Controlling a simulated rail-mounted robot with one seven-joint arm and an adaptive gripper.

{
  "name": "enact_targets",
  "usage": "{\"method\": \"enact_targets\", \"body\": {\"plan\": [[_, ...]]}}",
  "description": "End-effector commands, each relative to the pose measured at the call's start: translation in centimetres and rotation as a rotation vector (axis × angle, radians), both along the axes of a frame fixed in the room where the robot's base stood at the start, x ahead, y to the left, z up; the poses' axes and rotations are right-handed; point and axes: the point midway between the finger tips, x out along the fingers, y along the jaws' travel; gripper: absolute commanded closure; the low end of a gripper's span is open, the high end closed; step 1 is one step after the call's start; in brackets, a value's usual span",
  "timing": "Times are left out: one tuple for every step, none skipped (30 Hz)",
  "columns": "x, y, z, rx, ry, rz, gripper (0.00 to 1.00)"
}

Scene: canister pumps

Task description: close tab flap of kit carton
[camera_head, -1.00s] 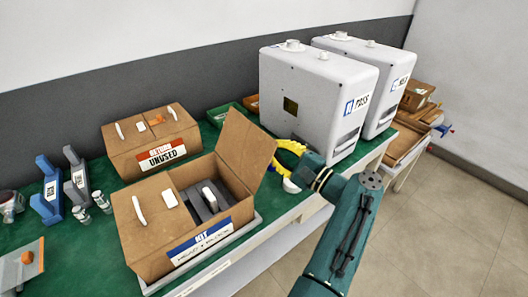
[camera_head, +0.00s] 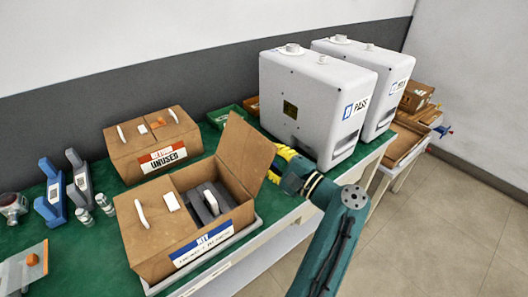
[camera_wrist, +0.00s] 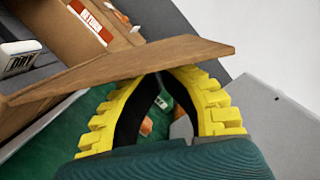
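The kit carton (camera_head: 150,245) is a brown box with a blue-and-white KIT label. Its left cover lies flat; the right part is open, showing a dark grey insert with a white handle (camera_head: 211,201). The tab flap (camera_head: 246,155) stands up and leans outward at the carton's right side. It also crosses the wrist view as a brown board (camera_wrist: 120,66). My yellow-fingered gripper (camera_wrist: 161,73) looks shut, with its fingertips together and nothing seen between them. The tips are at the flap's outer side, by its edge; I cannot tell whether they touch. In the head view, the flap partly hides my gripper (camera_head: 280,160).
The UNUSED carton (camera_head: 140,153) stands behind the kit carton. A green tray (camera_head: 222,116) and a large white machine (camera_head: 300,85) stand beyond the flap. Grey and blue tools (camera_head: 50,195) and small jars are at left. The floor right of the bench is clear.

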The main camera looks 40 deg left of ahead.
Motion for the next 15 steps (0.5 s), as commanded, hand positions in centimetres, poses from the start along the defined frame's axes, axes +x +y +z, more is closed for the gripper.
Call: {"method": "enact_targets", "body": {"plan": [[-0.08, 0.03, 0.22, -0.002, -0.01, 0.0, 1.0], [-0.14, 0.04, 0.31, -0.003, -0.018, 0.0, 1.0], [-0.2, 0.05, 0.38, -0.005, -0.028, 0.0, 1.0], [-0.23, 0.06, 0.38, -0.005, -0.033, 0.0, 1.0], [-0.26, 0.06, 0.37, -0.006, -0.037, 0.0, 1.0], [-0.28, 0.07, 0.37, -0.007, -0.041, 0.0, 1.0], [-0.31, 0.07, 0.39, -0.008, -0.044, 0.0, 1.0], [-0.34, 0.08, 0.41, -0.008, -0.048, 0.0, 1.0], [-0.39, 0.08, 0.43, -0.009, -0.053, 0.0, 1.0], [-0.41, 0.09, 0.45, -0.01, -0.057, 0.0, 1.0], [-0.44, 0.09, 0.48, -0.01, -0.061, 0.0, 1.0], [-0.49, 0.1, 0.52, -0.012, -0.067, 0.0, 1.0], [-0.53, 0.1, 0.55, -0.012, -0.071, 0.0, 1.0], [-0.56, 0.12, 0.59, -0.013, -0.075, 0.0, 1.0], [-0.61, 0.12, 0.64, -0.013, -0.082, 0.001, 1.0]]}}
